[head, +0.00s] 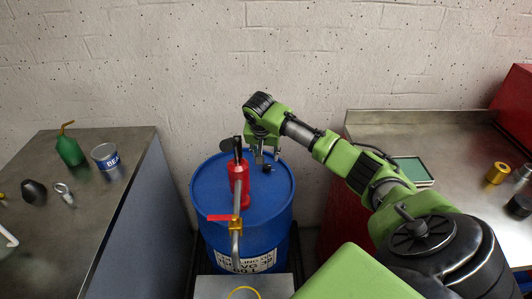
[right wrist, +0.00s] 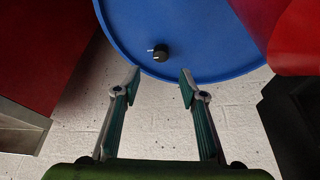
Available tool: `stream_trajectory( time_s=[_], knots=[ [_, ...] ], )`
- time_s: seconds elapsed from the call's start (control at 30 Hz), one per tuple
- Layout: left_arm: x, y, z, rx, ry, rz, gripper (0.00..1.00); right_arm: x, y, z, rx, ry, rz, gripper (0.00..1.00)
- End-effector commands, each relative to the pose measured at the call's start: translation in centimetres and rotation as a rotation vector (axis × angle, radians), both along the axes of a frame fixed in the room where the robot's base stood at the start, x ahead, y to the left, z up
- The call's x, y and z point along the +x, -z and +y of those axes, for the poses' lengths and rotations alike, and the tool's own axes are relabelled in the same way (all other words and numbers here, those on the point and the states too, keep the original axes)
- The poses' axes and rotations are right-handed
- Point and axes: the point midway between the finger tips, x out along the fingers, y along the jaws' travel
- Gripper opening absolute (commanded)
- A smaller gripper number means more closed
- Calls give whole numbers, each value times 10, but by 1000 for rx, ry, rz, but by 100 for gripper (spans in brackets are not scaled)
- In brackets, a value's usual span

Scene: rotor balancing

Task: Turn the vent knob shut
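The vent knob is a small black knob (head: 267,169) on the right part of the blue drum's lid (head: 213,184). In the right wrist view the knob (right wrist: 160,53) shows a white pointer mark facing left. My right gripper (head: 267,157) hangs above the lid close to the knob, fingers pointing down. In the right wrist view its two fingertips (right wrist: 159,78) are spread apart with nothing between them, and the knob appears beyond them, apart from both. My left gripper is not in view.
A red pump (head: 239,185) with a dark handle and a bent outlet pipe (head: 236,243) stands on the lid, left of the knob. A bench with a green oil can (head: 69,150) and a tin (head: 105,157) is at left; another bench (head: 440,137) is at right. A block wall stands behind.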

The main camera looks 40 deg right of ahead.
Motion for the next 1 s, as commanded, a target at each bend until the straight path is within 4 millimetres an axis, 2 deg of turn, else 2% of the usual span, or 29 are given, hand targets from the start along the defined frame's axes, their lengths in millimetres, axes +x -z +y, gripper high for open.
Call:
stream_trajectory(
  time_s=[0.03,0.17,0.4,0.6,0.93,1.0],
  knots=[
    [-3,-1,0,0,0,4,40,1,12,-3,0,1,5,38],
    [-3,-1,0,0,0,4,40,8,37,-11,1,1,4,38],
    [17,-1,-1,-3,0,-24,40,18,71,-22,1,1,2,38],
    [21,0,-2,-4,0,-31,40,22,83,-27,0,-1,0,38],
    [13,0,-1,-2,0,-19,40,22,85,-27,0,-1,0,38],
    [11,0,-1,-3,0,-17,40,22,85,-27,0,-1,0,20]
  ],
)
